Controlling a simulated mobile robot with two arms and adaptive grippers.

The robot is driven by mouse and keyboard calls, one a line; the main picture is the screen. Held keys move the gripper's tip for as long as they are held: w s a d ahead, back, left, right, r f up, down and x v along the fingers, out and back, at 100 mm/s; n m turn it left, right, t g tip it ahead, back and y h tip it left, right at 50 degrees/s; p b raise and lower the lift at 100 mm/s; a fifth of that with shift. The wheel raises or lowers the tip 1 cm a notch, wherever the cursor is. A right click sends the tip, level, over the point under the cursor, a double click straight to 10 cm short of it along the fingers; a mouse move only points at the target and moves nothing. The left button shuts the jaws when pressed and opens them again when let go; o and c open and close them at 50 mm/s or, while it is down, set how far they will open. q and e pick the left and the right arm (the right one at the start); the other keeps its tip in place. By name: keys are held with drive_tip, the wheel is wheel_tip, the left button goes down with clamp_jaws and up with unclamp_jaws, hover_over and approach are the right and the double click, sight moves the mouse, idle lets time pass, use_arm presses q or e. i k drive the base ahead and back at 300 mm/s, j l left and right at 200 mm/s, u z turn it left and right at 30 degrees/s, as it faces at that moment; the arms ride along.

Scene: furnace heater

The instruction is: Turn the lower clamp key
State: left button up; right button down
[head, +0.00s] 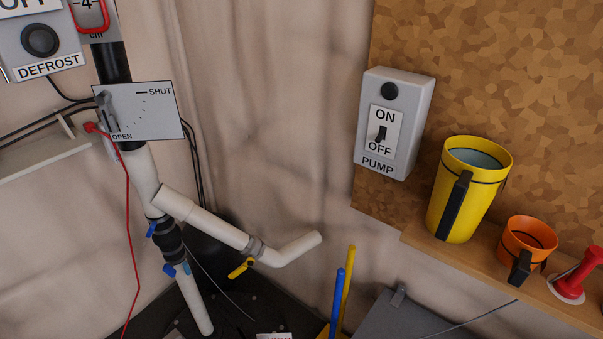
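A black coupling (168,238) joins white pipes at the lower left. It carries two small blue keys: an upper one (151,229) and a lower one (169,269), both sticking out to the left. A grey clamp (255,247) with a yellow key (241,268) sits on the slanted white branch pipe (215,227) to the right. The frame does not show for certain which key is the lower clamp key, or whether any key is tight or loose. Neither of my grippers is in view.
A valve plate marked SHUT and OPEN (150,112) is above the coupling, with a red cable (129,210) hanging beside it. A pump switch box (393,122), yellow jug (468,190) and orange cup (526,246) are at right. Blue and yellow rods (338,300) stand at bottom centre.

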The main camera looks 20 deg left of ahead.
sight(168, 269)
drive_tip(key=u, duration=1.05)
drive_tip(key=j, duration=0.65)
drive_tip(key=i+j, duration=0.1)
drive_tip(key=j, duration=0.5)
